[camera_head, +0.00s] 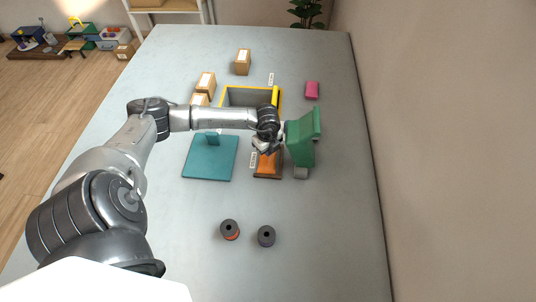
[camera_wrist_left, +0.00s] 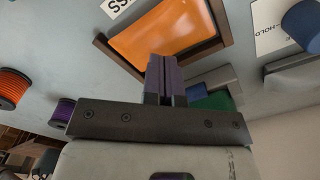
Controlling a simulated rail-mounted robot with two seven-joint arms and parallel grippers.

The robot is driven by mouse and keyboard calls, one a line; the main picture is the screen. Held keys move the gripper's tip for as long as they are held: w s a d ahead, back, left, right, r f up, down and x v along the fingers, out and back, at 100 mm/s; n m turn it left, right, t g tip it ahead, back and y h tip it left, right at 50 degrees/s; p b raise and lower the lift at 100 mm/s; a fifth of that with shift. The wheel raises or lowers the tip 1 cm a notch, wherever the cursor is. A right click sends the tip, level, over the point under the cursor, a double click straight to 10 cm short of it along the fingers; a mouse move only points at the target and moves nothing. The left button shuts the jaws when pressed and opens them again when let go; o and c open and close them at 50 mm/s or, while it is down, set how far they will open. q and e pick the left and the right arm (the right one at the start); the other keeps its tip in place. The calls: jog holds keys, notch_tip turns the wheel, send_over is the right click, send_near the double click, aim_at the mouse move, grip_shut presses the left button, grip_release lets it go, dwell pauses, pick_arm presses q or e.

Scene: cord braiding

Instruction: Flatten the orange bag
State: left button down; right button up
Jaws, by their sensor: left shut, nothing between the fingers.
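The orange bag (camera_head: 268,165) lies in a brown wooden tray (camera_head: 267,177) near the middle of the table, partly covered by my left arm. In the left wrist view the bag (camera_wrist_left: 155,30) looks smooth and glossy inside the tray's wooden rim (camera_wrist_left: 200,51). My left gripper (camera_head: 262,149) is over the far end of the bag. Its fingers (camera_wrist_left: 163,62) are shut and empty, with their tips by the near rim of the tray in the wrist view. I cannot tell if they touch the bag. My right gripper is not in view.
A green angled stand (camera_head: 301,148) and a grey block (camera_head: 301,173) are close right of the tray. A teal board (camera_head: 208,168) lies left. A yellow-edged bin (camera_head: 235,90) stands behind. Two dark spools (camera_head: 229,229) stand in front.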

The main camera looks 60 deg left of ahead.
aim_at(267, 158)
pick_arm(q)
notch_tip(267, 158, up, 4)
jog(key=p, duration=0.3)
jog(key=shift+f, duration=0.1)
notch_tip(267, 158, up, 3)
jog(key=p, duration=0.3)
dwell(0.4)
